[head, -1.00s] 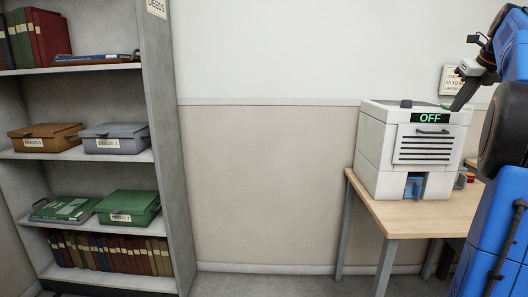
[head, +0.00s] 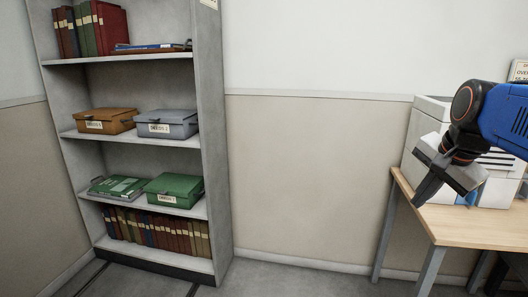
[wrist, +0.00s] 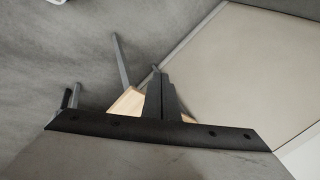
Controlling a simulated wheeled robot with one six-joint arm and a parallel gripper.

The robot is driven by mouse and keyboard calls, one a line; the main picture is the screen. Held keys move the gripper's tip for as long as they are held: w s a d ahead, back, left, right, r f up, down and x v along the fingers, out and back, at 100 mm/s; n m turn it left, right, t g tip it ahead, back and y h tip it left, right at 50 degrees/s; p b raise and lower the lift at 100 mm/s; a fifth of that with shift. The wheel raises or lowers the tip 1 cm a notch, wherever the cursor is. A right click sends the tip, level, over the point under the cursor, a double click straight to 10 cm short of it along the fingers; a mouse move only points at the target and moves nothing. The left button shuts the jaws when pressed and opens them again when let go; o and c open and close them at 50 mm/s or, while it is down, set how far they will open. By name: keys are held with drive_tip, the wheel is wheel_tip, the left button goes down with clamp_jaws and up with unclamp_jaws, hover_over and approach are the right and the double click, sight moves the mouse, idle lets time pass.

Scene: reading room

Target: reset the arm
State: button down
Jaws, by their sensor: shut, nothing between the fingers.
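My gripper (head: 424,192) hangs at the right of the head view, in front of the white machine and pointing down and to the left. Its dark fingers are together and hold nothing. In the wrist view the closed fingers (wrist: 160,98) stand at the middle, with the floor, a wall and a bit of the wooden table behind them. My blue arm comes in from the right edge of the head view and covers much of the machine.
The white machine (head: 432,109) stands on a wooden table (head: 470,228) at the right. A grey shelf (head: 213,150) at the left holds books, an orange box (head: 106,121), a grey box (head: 166,124) and a green box (head: 174,190). Floor between shelf and table is clear.

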drive_tip(key=s+a+f+n, duration=0.4)
drive_tip(key=s+f+n, duration=0.2)
drive_tip(key=s+f, duration=0.1)
drive_tip(key=s+a+f+n, duration=0.4)
drive_tip(key=s+f+n, duration=0.3)
drive_tip(key=f, duration=0.3)
drive_tip(key=shift+s+f, duration=0.15)
drive_tip(key=shift+f, duration=0.05)
